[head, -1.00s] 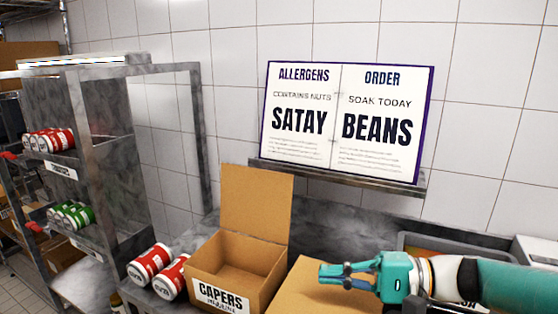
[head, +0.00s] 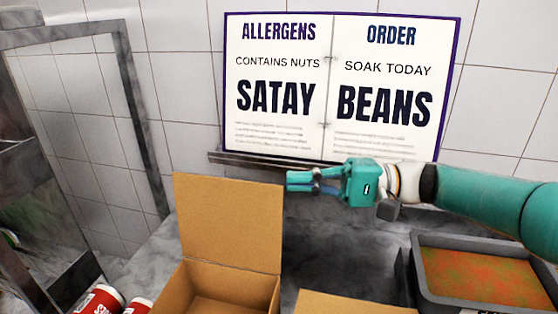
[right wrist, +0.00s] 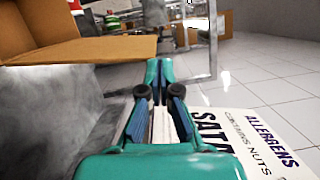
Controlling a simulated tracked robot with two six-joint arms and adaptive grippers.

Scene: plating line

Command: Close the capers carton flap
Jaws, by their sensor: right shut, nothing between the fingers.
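The capers carton (head: 215,292) is a brown cardboard box, cut off by the bottom of the head view. Its flap (head: 228,225) stands upright at the back, so the carton is open. My right gripper (head: 288,183) is shut and empty, just right of the flap's upper right edge. In the right wrist view, the flap (right wrist: 105,48) lies up and left of the shut fingertips (right wrist: 158,66). I cannot tell whether they touch. The carton's printed front is out of view. My left gripper is not in view.
Red cans (head: 100,300) lie left of the carton. Another cardboard surface (head: 350,303) is to its right. A grey tray (head: 425,290) with orange-green contents is at the right. A sign board (head: 330,85) rests on a ledge (head: 225,158) behind. The counter behind the carton is grey and clear.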

